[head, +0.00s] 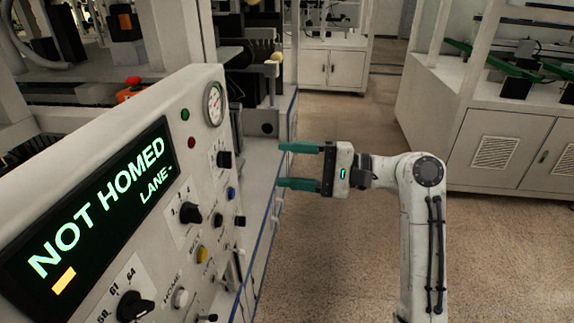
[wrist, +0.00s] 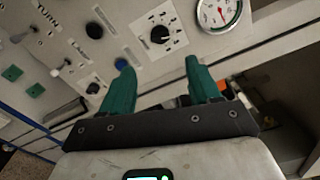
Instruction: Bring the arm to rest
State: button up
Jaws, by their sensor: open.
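My gripper (head: 283,167) is open and empty, with two green fingers pointing left toward the control panel (head: 95,120) in the head view. The fingers are level, one above the other, and appear close to the panel's right edge. In the wrist view my gripper (wrist: 158,80) shows both green fingers apart, with the panel face beyond them. A black knob (wrist: 160,34) with a marked dial lies beyond the gap between the fingers, and a round gauge (wrist: 217,12) is to its right. I cannot tell whether any finger touches the panel.
The panel's display (head: 95,210) reads "NOT HOMED" and "LANE -". A red emergency button (head: 133,83) sits behind the panel. White cabinets (head: 495,150) stand at the right and another cabinet (head: 330,67) at the back. The speckled floor (head: 340,125) between them is clear.

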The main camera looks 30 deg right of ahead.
dwell(0.3)
jog(key=s+a+f+n+g+h+b, duration=0.1)
jog(key=s+f+n+g+h, duration=0.3)
jog(key=f, duration=0.8)
jog(key=s+a+f+m+t+h, duration=0.1)
jog(key=s+f+h, duration=0.35)
jog(key=f, duration=0.85)
jog(key=s+d+f+n+g+h, duration=0.2)
jog(key=s+f, duration=0.2)
jog(key=s, duration=0.4)
jog(key=s+d+f+n+g+h+b, duration=0.1)
jog(key=s+f, duration=0.3)
jog(key=s, duration=0.5)
jog(key=s+d+f+n+g+h, duration=0.3)
jog(key=s+f+n, duration=0.1)
jog(key=s, duration=0.4)
jog(key=shift+s+g, duration=0.3)
jog(key=shift+s, duration=0.1)
jog(key=shift+a, duration=0.1)
